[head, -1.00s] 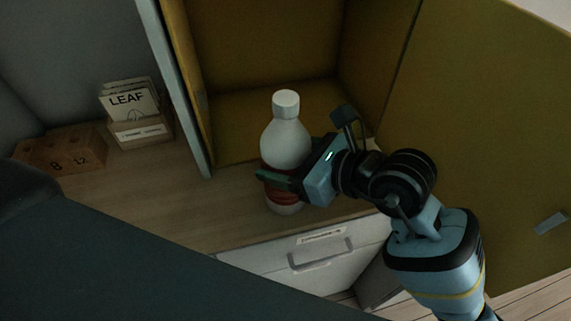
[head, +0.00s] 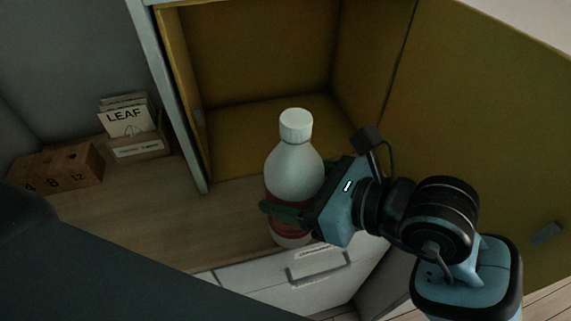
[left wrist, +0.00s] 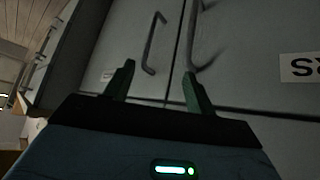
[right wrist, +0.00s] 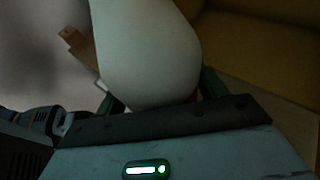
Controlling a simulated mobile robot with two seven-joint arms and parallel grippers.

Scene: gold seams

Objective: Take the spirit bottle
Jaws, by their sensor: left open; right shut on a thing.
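The spirit bottle (head: 295,170) is white with a white ribbed cap and a red-brown label. It is upright in front of the open yellow cabinet, over the wooden counter. My right gripper (head: 290,212) is shut on its lower body, with a finger across the label. The bottle also fills the middle of the right wrist view (right wrist: 150,50), between the fingers. Whether its base touches the counter is hard to tell. My left gripper (left wrist: 158,85) is open and empty, facing grey cabinet doors in the left wrist view.
A card box marked LEAF (head: 137,145) and a wooden block with numbered holes (head: 55,167) stand at the left of the counter. The yellow cabinet (head: 260,125) is empty where visible. Its open door (head: 480,130) is at the right. A white drawer (head: 300,277) is below the counter.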

